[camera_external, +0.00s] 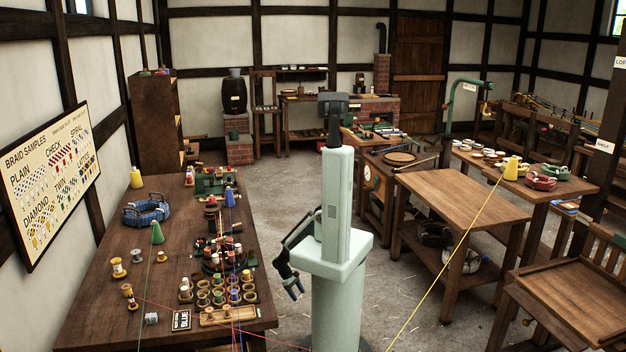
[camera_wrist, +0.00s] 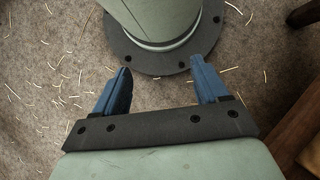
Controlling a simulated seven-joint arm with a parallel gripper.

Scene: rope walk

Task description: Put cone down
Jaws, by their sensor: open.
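My gripper (camera_wrist: 161,72) is open and empty. Its two blue fingers stand apart above the floor, beside my own base. In the external view my gripper (camera_external: 295,292) hangs low to the right of the long left table. Several cones are in view, none between the fingers. A green cone (camera_external: 157,233) and a blue cone (camera_external: 229,198) stand upright on the left table. One yellow cone (camera_external: 136,178) stands near that table's wall side. Another yellow cone (camera_external: 511,169) stands on the right-hand table, with a yellow thread running from it down toward the front.
The left table (camera_external: 105,300) also carries a blue basket (camera_external: 146,211), spools and a spool rack. Threads cross its front end. A bare wooden table (camera_external: 470,195) stands right of my column. Red and green baskets (camera_external: 541,181) sit beside the right yellow cone. Straw-strewn floor (camera_wrist: 50,90) lies below.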

